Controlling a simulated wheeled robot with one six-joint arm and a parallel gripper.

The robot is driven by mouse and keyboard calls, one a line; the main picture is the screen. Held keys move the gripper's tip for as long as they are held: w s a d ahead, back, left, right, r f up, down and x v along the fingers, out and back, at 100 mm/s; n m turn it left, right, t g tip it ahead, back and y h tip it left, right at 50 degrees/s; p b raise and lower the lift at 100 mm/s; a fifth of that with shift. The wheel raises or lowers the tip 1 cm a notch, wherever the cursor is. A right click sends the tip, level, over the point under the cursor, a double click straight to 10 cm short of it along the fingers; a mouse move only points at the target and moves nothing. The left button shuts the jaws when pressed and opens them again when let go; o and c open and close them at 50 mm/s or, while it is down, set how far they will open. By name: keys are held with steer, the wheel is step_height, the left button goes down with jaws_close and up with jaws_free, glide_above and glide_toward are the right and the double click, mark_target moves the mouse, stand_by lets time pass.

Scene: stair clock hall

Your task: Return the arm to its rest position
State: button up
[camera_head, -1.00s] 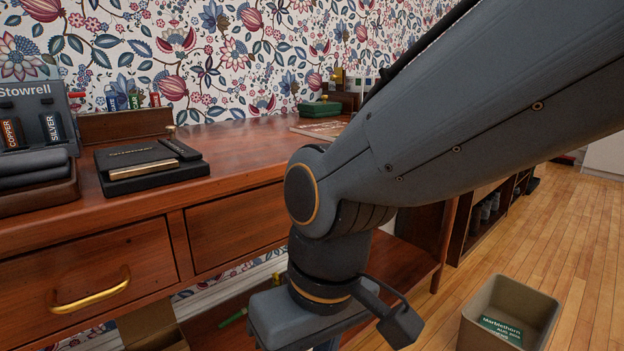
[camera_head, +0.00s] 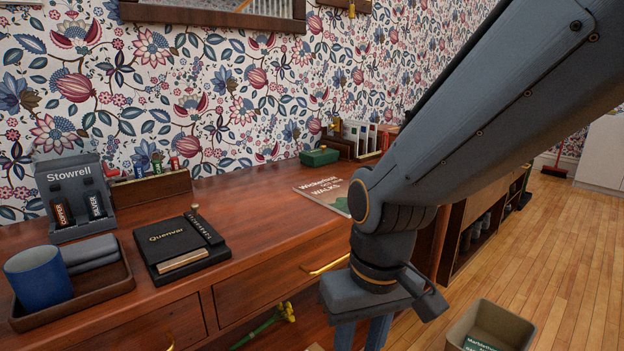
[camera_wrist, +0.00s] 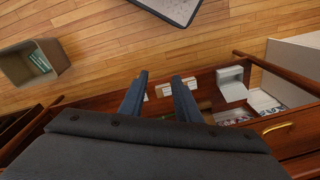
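My gripper (camera_head: 361,333) hangs pointing down in front of the wooden console table (camera_head: 262,262), below the level of its top. In the head view its two blue-grey fingers show at the bottom edge, and the tips are cut off. In the wrist view my gripper (camera_wrist: 160,82) has its fingers spread apart with a clear gap and nothing held between them. Beyond the gap, white items on the lower shelf show. My arm slants from the upper right down to the wrist and hides part of the table's right end.
A beige bin (camera_head: 490,325) stands on the wooden floor at right; it also shows in the wrist view (camera_wrist: 32,62). On the tabletop are a blue mug (camera_head: 38,277) in a tray, a black box (camera_head: 178,248), a magazine (camera_head: 325,192) and a green box (camera_head: 319,157).

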steer(key=s+d+r+m+p, duration=0.1)
steer(key=d+r+p, duration=0.5)
steer(key=r+p, duration=0.2)
steer(key=s+d+r+m+h+p, duration=0.1)
steer(key=d+r+m+p, duration=0.1)
steer(key=d+r+p, duration=0.4)
steer(key=r+p, duration=0.2)
steer(key=p, duration=0.3)
steer(key=shift+s+d+m, duration=0.2)
steer(key=shift+d+m, duration=0.1)
steer(key=shift+f, duration=0.1)
stand_by(0.8)
